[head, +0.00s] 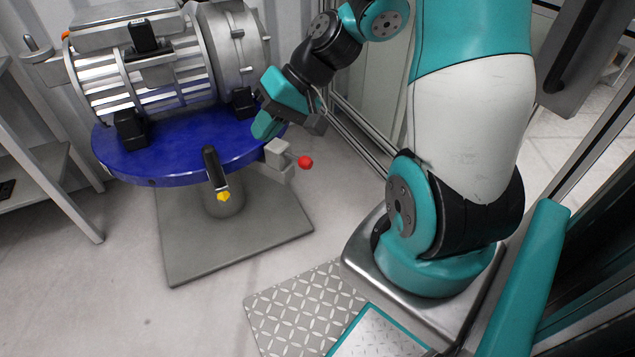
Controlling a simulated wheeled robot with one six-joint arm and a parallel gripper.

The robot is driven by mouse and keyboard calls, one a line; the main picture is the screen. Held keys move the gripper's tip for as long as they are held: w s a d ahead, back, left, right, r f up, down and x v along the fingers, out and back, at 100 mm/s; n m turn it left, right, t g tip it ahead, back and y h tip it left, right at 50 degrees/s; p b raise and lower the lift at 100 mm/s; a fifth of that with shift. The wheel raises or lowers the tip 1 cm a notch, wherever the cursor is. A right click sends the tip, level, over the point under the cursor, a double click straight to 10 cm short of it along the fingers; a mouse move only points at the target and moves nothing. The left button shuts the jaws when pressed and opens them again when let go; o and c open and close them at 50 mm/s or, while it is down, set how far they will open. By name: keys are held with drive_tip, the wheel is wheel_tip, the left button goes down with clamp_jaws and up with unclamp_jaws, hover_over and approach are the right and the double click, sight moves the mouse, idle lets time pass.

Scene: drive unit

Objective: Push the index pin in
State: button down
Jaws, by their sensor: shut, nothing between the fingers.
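The index pin (305,162) shows as a red ball on a short rod. It sticks out to the right from a light grey block (280,158) at the right edge of the round blue table. My gripper (262,128) is shut and empty. It hangs over the right rim of the table, just above and left of the grey block and the red ball. It looks apart from the ball; whether it touches the table or block I cannot tell. How deep the pin sits in the block is not clear.
The blue turntable (165,170) carries a large grey finned motor (150,60) held by black clamps. A shelf (40,165) stands at left.

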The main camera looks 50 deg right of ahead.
drive_tip(key=s+d+f+m+t+h+b, duration=0.2)
drive_tip(key=d+f+m+b, duration=0.4)
drive_tip(key=d+f, duration=0.5)
drive_tip(key=s+d+f+m+t+h+b, duration=0.3)
drive_tip(key=d+f+m+t+b, duration=0.2)
drive_tip(key=d+f, duration=0.7)
drive_tip(key=shift+s+d+m+h+b, duration=0.3)
drive_tip(key=shift+m+b, duration=0.35)
drive_tip(key=shift+m, duration=0.35)
drive_tip(key=shift+w+f, duration=0.1)
drive_tip(key=b, duration=0.3)
approach(310, 165)
wheel_tip(310, 165, down, 4)
drive_tip(key=w, duration=0.4)
drive_tip(key=shift+w+a, duration=0.35)
drive_tip(key=shift+w, duration=0.55)
